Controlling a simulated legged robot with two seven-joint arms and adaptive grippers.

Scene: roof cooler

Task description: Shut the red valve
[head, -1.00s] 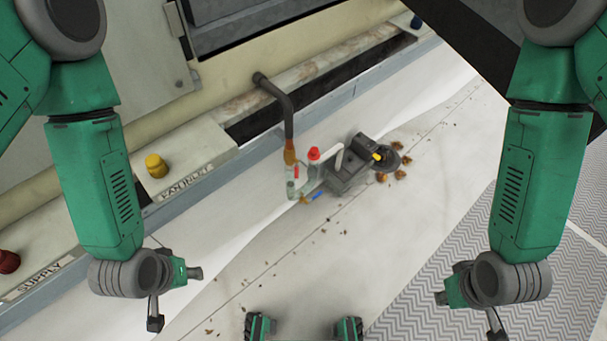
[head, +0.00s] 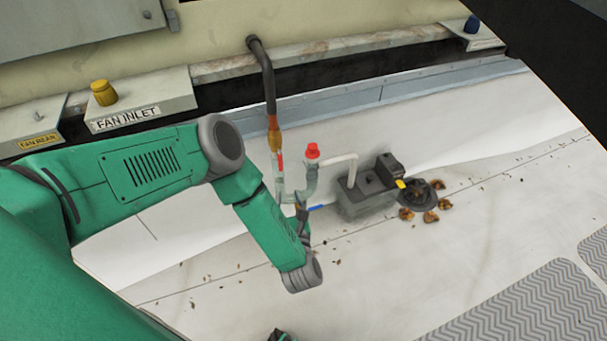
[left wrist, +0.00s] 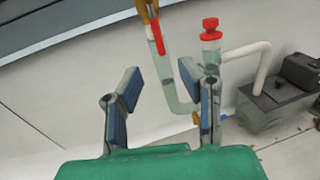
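A red lever (head: 280,161) lies along the upright pipe below its orange-brown fitting. It also shows in the left wrist view (left wrist: 157,37), pointing down along the clear pipe. A separate red cap (head: 312,151) tops the other leg of the clear U-shaped trap (head: 309,180); the wrist view shows this cap (left wrist: 210,27) too. My left gripper (head: 302,216) is in front of the trap's lower part. In the left wrist view its blue-padded fingers (left wrist: 168,88) are wide apart with nothing held. The right finger overlaps the trap.
A blue lever (head: 315,207) sits low by the trap. A white pipe leads to a grey pump box (head: 368,197), with a dark round drain (head: 420,192) and brown leaves beside it. A yellow knob (head: 103,92) stands on the fan inlet ledge.

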